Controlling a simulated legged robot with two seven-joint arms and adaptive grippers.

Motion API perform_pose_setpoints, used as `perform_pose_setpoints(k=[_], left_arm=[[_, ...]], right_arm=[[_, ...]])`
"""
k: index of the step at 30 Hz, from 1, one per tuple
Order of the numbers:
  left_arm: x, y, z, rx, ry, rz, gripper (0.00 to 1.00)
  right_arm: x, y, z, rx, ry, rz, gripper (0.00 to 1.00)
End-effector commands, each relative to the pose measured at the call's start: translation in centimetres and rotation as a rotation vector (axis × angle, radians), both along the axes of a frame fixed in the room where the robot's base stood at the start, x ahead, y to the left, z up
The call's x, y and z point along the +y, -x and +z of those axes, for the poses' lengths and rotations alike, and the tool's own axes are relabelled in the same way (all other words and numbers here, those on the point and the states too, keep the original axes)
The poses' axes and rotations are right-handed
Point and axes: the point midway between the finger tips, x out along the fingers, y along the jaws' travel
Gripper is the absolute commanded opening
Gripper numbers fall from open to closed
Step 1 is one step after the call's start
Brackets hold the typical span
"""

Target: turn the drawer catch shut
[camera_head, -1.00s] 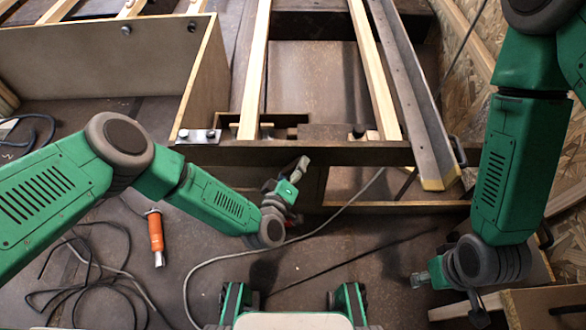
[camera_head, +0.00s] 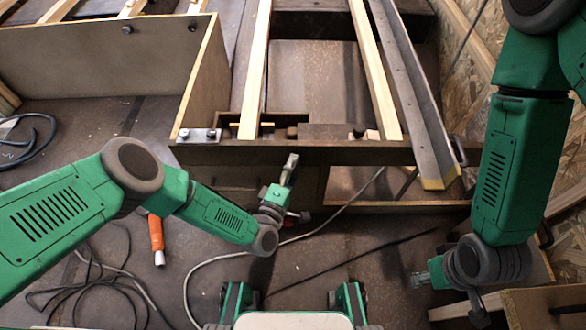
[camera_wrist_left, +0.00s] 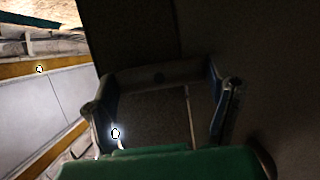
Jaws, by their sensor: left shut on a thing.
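A small pale grey piece, which I take to be the drawer catch (camera_head: 292,162), stands at the front edge of the dark wooden frame in the head view. My left gripper (camera_head: 285,180) is shut on it, just in front of that edge. The gripper's fingers hide part of the piece. In the left wrist view, the dark fingers (camera_wrist_left: 160,105) face a dark panel, and the catch cannot be made out clearly there. My right gripper (camera_head: 421,279) hangs at the right, apart from the frame; its jaws are too small to judge.
A metal plate with round knobs (camera_head: 198,134) sits at the frame's left corner. An orange-handled tool (camera_head: 156,232) and black cables (camera_head: 85,285) lie on the floor at left. A grey cable (camera_head: 225,257) runs below the left gripper. An angled metal rail (camera_head: 408,90) stands right.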

Motion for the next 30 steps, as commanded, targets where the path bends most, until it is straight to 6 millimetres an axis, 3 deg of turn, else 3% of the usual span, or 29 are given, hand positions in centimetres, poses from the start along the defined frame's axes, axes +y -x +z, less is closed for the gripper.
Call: perform_pose_setpoints(k=[15,16,17,18,26,30], left_arm=[[0.3,0.2,-0.5,0.011,0.016,0.002,0.45],[0.3,0.2,-0.5,0.011,0.016,0.002,0.81],[0.3,0.2,-0.5,0.011,0.016,0.002,0.91],[0.2,0.2,-0.5,0.010,0.016,0.001,0.95],[0.1,0.2,-0.2,0.005,0.019,0.001,0.95],[0.6,1.2,-0.3,0.006,0.018,0.000,0.95]], right_arm=[[0.0,0.0,0.0,0.000,0.000,0.000,0.40],[0.0,0.0,0.0,0.000,0.000,0.000,0.40],[0.0,0.0,0.0,0.000,0.000,0.000,0.40],[0.0,0.0,0.0,0.000,0.000,0.000,0.40],[0.0,0.0,0.0,-0.002,0.000,0.000,0.40],[0.0,0.1,0.0,-0.002,0.000,0.000,0.40]])
